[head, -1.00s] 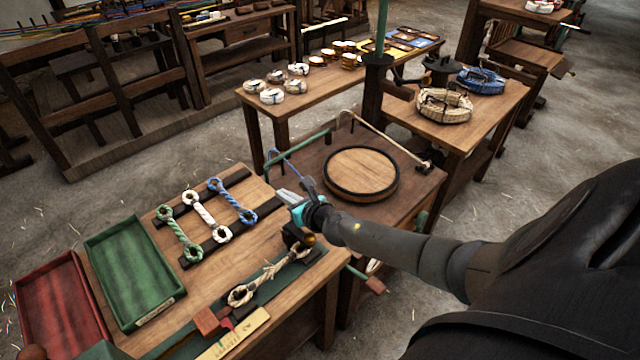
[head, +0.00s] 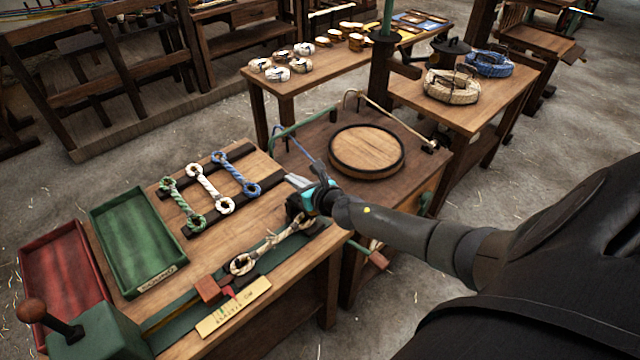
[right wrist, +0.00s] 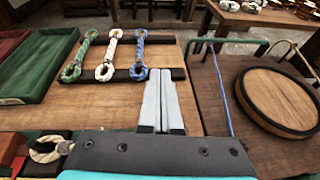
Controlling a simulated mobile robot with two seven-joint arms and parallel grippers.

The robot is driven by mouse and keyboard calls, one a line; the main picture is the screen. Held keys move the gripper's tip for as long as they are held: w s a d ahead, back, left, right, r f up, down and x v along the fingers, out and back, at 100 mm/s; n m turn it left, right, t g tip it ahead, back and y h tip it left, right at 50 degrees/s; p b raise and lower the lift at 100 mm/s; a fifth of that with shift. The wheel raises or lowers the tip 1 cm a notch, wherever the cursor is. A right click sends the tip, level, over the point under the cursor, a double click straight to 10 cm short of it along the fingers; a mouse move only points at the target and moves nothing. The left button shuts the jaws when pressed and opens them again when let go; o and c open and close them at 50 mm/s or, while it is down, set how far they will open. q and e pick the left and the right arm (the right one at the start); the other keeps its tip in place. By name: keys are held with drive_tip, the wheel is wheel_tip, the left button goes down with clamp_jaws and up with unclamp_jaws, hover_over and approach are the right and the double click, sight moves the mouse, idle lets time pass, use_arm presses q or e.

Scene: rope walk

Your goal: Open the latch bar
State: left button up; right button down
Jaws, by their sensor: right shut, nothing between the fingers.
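My right gripper (head: 297,182) is shut and empty, in the air over the right end of the rope bench; in the right wrist view its grey fingers (right wrist: 163,102) lie together and point away. A green bar (head: 302,127) stands at the back left of the round-lid table, with a blue cord hanging from it. It also shows in the right wrist view (right wrist: 232,41), ahead and to the right of my fingers, apart from them. I cannot tell for certain whether this is the latch bar. My left gripper is not in view.
The round wooden lid (head: 367,150) lies right of my gripper. Three short ropes (head: 209,187) lie on dark rails on the bench. A green tray (head: 136,240) and red tray (head: 65,275) stand left. A brown-knobbed lever (head: 40,315) is at lower left.

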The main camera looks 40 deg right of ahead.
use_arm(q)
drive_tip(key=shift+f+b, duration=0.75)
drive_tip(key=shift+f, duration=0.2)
use_arm(e)
drive_tip(key=s+f, duration=0.1)
drive_tip(key=s, duration=0.8)
drive_tip(key=shift+s+f, duration=0.35)
drive_tip(key=shift+f, duration=0.05)
